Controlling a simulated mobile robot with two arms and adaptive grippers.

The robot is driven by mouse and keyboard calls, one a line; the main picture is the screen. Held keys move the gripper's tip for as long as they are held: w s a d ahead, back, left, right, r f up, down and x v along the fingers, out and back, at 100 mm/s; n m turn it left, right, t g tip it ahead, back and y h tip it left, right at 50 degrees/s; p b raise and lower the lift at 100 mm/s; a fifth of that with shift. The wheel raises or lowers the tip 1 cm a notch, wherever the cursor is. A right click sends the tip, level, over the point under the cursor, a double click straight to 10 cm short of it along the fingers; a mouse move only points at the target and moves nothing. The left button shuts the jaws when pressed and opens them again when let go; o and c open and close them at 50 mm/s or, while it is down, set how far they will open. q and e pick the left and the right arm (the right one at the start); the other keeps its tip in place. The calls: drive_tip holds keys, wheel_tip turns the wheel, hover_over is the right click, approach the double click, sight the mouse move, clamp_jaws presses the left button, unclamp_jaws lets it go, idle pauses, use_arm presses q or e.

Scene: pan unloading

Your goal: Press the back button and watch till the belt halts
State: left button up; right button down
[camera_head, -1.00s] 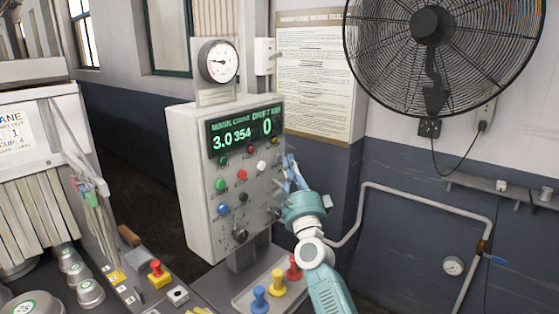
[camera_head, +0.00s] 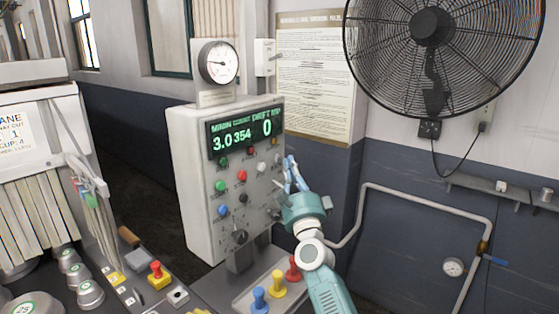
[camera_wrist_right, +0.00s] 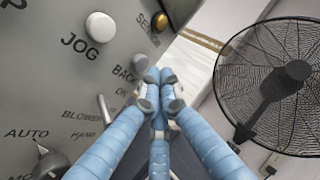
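The grey control box (camera_head: 200,185) stands in the middle of the head view, its green display reading 3.0, 354 and 0. In the right wrist view, the word BACK is printed on the panel (camera_wrist_right: 60,75), with a small pale button (camera_wrist_right: 140,63) beside it, partly covered by my fingertips. My right gripper (camera_head: 289,162) is at the panel's right edge, and its blue fingers (camera_wrist_right: 158,88) are drawn together with nothing seen between them. I cannot tell whether the fingertips touch the button. My left gripper is out of view. The belt cannot be made out.
A white JOG button (camera_wrist_right: 100,25), a brass button (camera_wrist_right: 159,21) and a lever are close to my fingers. Red, yellow and blue knobs (camera_head: 277,284) stand below the box. A wall fan (camera_head: 430,28) and pipes (camera_head: 400,192) are on the right.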

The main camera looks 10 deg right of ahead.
drive_tip(key=shift+w+a, duration=0.3)
drive_tip(key=shift+w, duration=0.05)
